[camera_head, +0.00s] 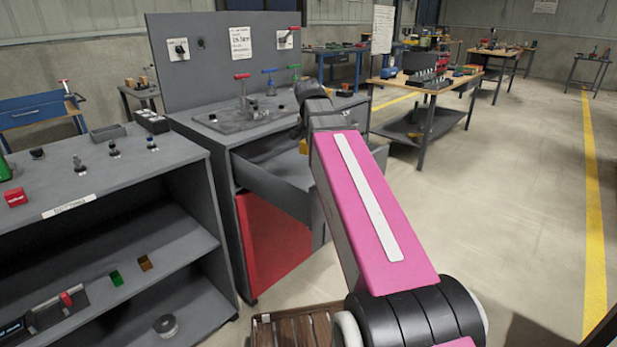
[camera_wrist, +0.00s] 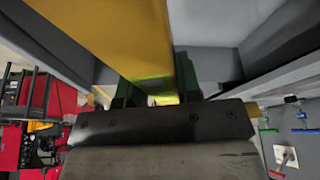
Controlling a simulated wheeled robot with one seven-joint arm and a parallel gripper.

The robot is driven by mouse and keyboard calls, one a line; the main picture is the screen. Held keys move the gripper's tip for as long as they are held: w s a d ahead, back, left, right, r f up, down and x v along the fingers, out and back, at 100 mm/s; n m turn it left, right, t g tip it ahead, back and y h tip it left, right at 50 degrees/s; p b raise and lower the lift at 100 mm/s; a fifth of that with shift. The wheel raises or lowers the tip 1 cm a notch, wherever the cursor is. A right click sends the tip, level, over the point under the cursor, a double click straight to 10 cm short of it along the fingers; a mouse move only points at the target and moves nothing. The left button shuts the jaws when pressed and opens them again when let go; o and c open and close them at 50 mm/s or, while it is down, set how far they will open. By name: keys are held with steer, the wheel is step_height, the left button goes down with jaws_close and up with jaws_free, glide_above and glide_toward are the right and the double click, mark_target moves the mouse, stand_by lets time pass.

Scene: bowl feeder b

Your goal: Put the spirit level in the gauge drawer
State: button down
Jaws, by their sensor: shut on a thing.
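The yellow spirit level (camera_wrist: 112,28) runs up through the wrist view, between the dark green fingers of my gripper (camera_wrist: 157,92), which is shut on it. In the head view the gauge drawer (camera_head: 275,184) is a grey drawer pulled out from the grey cabinet. Small yellow bits (camera_head: 317,153) show at the drawer, beside my pink arm; they look like parts of the level. My arm hides the gripper and much of the drawer there. Grey drawer walls (camera_wrist: 270,85) seem to lie around the level in the wrist view. I cannot tell whether the level touches the drawer floor.
The cabinet top holds a plate with red, blue and green-handled clamps (camera_head: 243,90). A red panel (camera_head: 272,245) is below the drawer. A grey shelf unit (camera_head: 110,210) with small parts stands at left. A wooden slatted crate (camera_head: 295,325) is on the floor. Floor at right is clear.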

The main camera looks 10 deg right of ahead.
step_height(320, 180, down, 3)
steer(key=a+m+h, duration=0.1)
steer(key=a+m, duration=0.1)
steer(key=m, duration=0.1)
glide_above(295, 169)
steer(key=s+a, duration=0.1)
step_height(295, 169, down, 8)
steer(key=shift+f, duration=2)
steer(key=c, duration=0.8)
jaws_free()
steer(key=shift+f, duration=0.1)
steer(key=v, duration=1.2)
steer(key=shift+w+r, duration=0.2)
steer(key=shift+w, duration=0.05)
